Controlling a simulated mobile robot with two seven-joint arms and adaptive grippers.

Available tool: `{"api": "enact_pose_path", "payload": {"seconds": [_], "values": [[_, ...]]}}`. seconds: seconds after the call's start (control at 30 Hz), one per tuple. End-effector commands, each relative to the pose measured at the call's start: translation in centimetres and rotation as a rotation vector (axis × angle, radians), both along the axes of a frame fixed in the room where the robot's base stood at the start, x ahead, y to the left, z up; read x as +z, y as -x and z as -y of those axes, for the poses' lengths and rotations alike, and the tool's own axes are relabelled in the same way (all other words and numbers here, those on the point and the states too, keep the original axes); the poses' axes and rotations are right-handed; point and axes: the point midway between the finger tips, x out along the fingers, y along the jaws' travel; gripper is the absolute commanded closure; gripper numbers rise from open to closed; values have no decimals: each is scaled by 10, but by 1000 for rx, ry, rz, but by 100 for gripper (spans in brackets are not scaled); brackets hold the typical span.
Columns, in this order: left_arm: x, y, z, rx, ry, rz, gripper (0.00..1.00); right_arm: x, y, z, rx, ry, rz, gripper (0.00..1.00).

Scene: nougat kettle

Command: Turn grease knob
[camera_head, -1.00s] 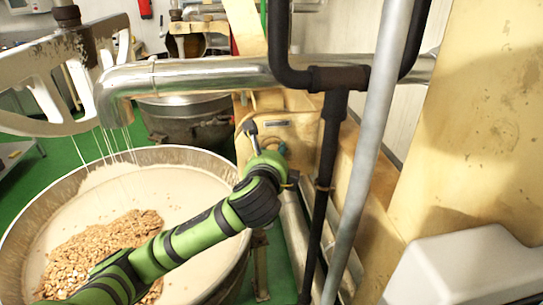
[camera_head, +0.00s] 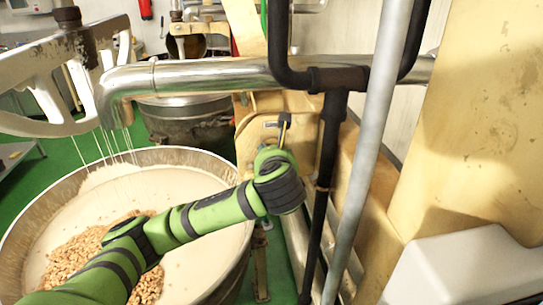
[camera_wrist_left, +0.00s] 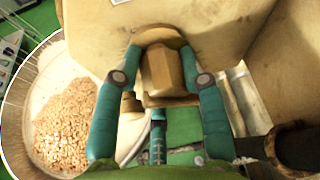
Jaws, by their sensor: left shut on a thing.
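My left arm comes in from the left in the head view, over the kettle, and its wrist is close to the yellow machine body. My left gripper (camera_wrist_left: 161,47) has its two teal fingers on both sides of a tan, blocky piece (camera_wrist_left: 162,72) on the machine, and is shut on it. I take this piece to be the grease knob. In the head view the wrist hides most of the gripper, and I cannot make out the knob there. My right gripper is in neither view.
The large kettle (camera_head: 22,224) holds pale nougat and a heap of nuts (camera_head: 82,248). A shiny horizontal pipe (camera_head: 210,74) crosses above the wrist. A black pipe (camera_head: 328,150) and a grey pole (camera_head: 372,130) stand just right of it. A white box (camera_head: 450,262) is at the lower right.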

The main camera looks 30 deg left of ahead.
Motion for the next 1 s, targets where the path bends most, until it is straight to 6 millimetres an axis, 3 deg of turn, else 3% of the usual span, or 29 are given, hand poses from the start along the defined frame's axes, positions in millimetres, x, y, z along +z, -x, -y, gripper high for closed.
{"api": "enact_pose_path", "payload": {"seconds": [0.03,0.37,0.4,0.43,1.0], "values": [[-7,1,5,-12,2,-19,92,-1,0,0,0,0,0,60],[-9,1,5,-11,1,-23,92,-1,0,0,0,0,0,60],[-9,1,5,-11,2,-24,47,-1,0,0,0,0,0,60],[-9,1,5,-11,2,-24,41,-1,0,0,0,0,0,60],[-4,1,2,-4,0,-11,41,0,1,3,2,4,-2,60]]}}
